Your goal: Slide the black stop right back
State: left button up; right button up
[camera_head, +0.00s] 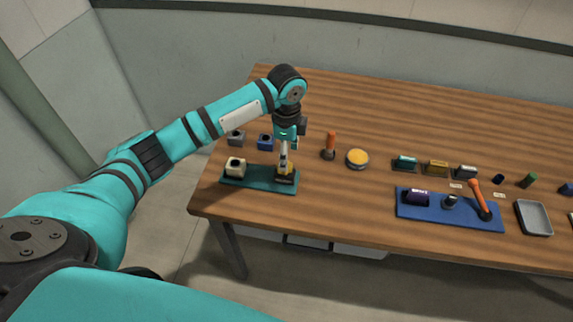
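My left gripper (283,170) points down over the right end of a teal board (258,182) at the table's left front. Just below its fingers is a small black-and-yellow piece (285,178), partly covered by them. I cannot tell whether the fingers touch it or are open or shut. A cream block with a dark hole (235,167) stands on the board's left part. I cannot tell for sure which dark piece is the black stop. My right gripper is out of view.
A grey block (236,138) and a blue block (265,142) stand behind the board. An orange-handled tool (330,146) and a yellow-topped round tin (357,159) are to the right. A blue board (415,211) with rollers and a grey tray (534,218) lie farther right.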

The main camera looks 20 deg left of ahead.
pick_arm(q)
jog(key=shift+r, duration=1.7)
